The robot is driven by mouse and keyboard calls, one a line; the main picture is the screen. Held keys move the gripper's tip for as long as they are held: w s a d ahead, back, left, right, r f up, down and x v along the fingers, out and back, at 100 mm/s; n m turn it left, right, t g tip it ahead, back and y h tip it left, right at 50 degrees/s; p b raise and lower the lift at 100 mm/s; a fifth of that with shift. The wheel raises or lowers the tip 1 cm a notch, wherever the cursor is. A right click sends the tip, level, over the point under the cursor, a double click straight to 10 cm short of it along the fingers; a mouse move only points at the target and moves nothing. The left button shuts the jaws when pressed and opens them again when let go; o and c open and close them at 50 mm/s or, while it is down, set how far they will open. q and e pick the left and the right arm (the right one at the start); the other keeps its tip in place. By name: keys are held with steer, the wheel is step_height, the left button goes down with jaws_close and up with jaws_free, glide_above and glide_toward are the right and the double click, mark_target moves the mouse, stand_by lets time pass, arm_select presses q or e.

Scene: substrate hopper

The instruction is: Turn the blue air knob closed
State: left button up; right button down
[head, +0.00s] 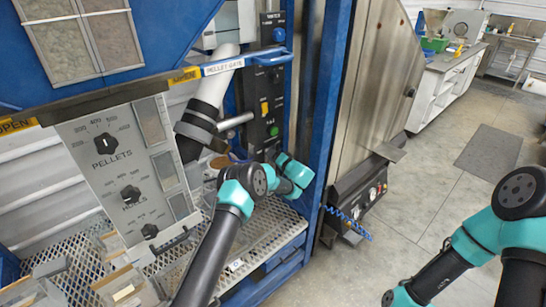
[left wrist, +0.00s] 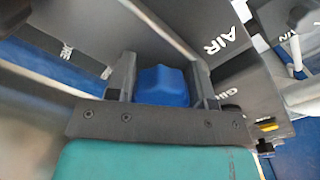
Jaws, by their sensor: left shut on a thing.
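The blue air knob (left wrist: 163,88) shows in the left wrist view, between the two dark fingers of my left gripper (left wrist: 163,66). The fingers stand on either side of it and the gripper is shut on it. The grey panel behind carries the printed word AIR (left wrist: 225,42). In the head view my left arm reaches up to the lower part of the dark control panel (head: 268,90); its fingertips and the held knob cannot be made out there. My right arm shows at the lower right of the head view, with its gripper out of view.
A grey dial panel (head: 125,165) marked PELLETS stands on the left, above a perforated metal shelf (head: 262,236). A blue frame post (head: 328,110) rises right of my left gripper. Open floor (head: 425,180) and a workbench (head: 450,72) lie to the right.

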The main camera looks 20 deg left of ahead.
arm_select(q)
steer(key=shift+m, duration=0.4)
steer(key=m, duration=1.7)
steer(key=shift+f, duration=0.1)
steer(key=o, duration=0.9)
steer(key=shift+o, duration=0.2)
steer(key=shift+d, duration=0.1)
steer(key=v, duration=1.7)
